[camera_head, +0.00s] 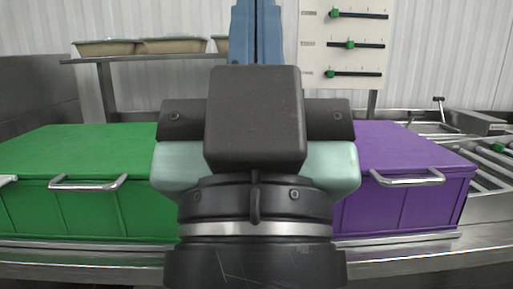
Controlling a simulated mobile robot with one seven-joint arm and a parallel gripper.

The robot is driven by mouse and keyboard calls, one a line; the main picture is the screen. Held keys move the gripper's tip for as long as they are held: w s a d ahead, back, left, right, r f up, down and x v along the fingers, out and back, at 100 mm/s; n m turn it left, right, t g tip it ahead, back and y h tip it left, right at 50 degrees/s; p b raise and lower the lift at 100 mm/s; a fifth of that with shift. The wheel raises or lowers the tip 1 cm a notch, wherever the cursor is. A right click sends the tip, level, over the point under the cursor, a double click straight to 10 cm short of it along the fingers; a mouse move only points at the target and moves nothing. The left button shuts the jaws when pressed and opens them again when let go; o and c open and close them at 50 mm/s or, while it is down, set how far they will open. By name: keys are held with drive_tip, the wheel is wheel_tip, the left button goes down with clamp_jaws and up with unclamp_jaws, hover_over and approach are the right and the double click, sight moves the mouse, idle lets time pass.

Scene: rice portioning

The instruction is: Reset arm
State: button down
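My arm's end stands upright in the middle of the head view, seen from behind. Its dark wrist housing and pale green parts fill the centre. Two blue upright pieces at the top centre rise behind it, and I cannot tell whether they belong to my arm. My gripper's fingertips cannot be made out, so whether it is open or shut does not show. Nothing held can be seen.
A green box with a metal handle (87,184) stands left of my arm. A purple box (405,160) stands to the right.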

wheel_tip(320, 180, up, 30)
drive_tip(key=p, duration=2.8)
drive_tip(key=shift+r, duration=0.25)
drive_tip(key=shift+f, duration=0.15)
